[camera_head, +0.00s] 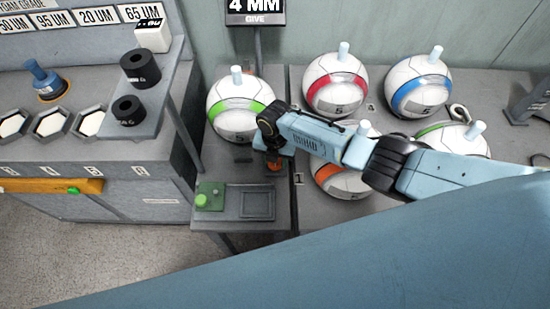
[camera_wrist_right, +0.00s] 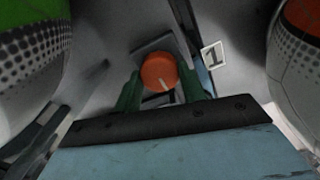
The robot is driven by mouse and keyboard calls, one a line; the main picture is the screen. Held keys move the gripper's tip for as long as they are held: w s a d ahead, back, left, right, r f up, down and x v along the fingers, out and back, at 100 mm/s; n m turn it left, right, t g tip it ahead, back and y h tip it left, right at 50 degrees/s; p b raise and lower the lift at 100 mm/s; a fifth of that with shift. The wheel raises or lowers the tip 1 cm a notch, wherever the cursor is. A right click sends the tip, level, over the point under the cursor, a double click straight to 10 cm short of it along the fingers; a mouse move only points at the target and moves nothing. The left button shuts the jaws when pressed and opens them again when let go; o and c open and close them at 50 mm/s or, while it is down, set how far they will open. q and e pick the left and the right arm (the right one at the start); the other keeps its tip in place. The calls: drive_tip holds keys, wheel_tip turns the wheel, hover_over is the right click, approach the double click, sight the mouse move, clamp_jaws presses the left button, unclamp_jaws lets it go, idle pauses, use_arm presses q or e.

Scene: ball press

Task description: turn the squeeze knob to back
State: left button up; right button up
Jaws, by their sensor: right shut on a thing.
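The squeeze knob (camera_wrist_right: 160,72) is a round orange knob with a white pointer line, on a grey square base. In the right wrist view the line points down and slightly right. My right gripper (camera_wrist_right: 163,92) has its green fingers on either side of the knob and is shut on it. In the head view the orange knob (camera_head: 275,168) shows just under the right gripper (camera_head: 272,155), partly hidden by it, on the small grey stand. My left gripper is not in view.
A ball with a green band (camera_head: 238,107) stands close behind the gripper. Balls with red (camera_head: 335,85), blue (camera_head: 420,87) and orange (camera_head: 342,180) bands stand to the right. A green button (camera_head: 201,200) and a dark square tray (camera_head: 257,203) are at the stand's front.

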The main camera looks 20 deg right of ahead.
drive_tip(key=o, duration=1)
drive_tip(key=shift+c, duration=0.2)
wheel_tip(320, 180, up, 13)
drive_tip(key=p, duration=0.2)
drive_tip(key=shift+r, duration=0.2)
